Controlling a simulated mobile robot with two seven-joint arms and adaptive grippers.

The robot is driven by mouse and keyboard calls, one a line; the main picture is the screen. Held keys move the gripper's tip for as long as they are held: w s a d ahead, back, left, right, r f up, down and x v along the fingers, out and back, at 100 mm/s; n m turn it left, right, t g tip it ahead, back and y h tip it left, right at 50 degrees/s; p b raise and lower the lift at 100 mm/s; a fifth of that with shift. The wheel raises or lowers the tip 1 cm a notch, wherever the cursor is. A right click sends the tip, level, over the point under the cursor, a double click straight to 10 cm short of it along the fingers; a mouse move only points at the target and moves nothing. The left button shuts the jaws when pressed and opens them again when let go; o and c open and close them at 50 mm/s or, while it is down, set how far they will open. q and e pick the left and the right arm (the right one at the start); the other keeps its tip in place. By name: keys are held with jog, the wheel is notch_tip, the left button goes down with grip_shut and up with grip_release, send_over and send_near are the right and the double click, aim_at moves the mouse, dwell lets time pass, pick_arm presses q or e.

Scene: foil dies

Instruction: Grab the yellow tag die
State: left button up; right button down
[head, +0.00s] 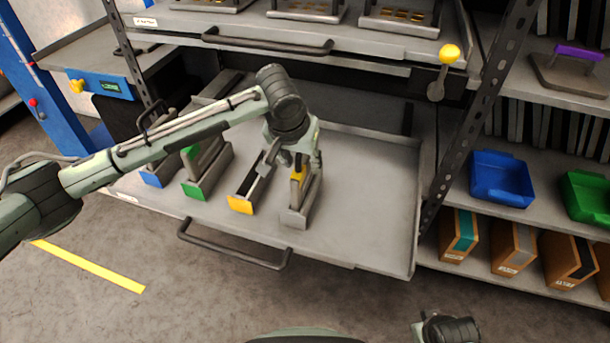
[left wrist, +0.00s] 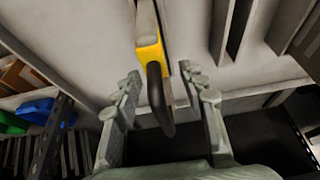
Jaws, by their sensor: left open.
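The yellow tag die (head: 298,172) stands upright in the grey-fronted holder (head: 293,217) on the pulled-out shelf. Its yellow tag (left wrist: 152,54) and black handle (left wrist: 157,92) show close up in the left wrist view. My left gripper (head: 294,160) is over this die, pointing down and open. In the left wrist view the two fingers (left wrist: 160,76) are apart, with the handle in the space between them. Contact with the handle cannot be told. In the head view the gripper partly hides the die's top.
A yellow-fronted holder (head: 240,204) stands left of the die and looks empty. A green-fronted holder (head: 193,189) with a green-tagged die and a blue-fronted holder (head: 153,180) are further left. The shelf's right part (head: 368,200) is clear. A rack post (head: 470,135) rises at the right.

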pick_arm(q)
jog(key=x, duration=0.4)
jog(key=shift+w+d+f, duration=0.15)
jog(key=shift+w, duration=0.2)
jog(key=shift+c, duration=0.2)
grip_shut()
jog(key=shift+w+r, duration=0.1)
jog(key=shift+r, duration=0.15)
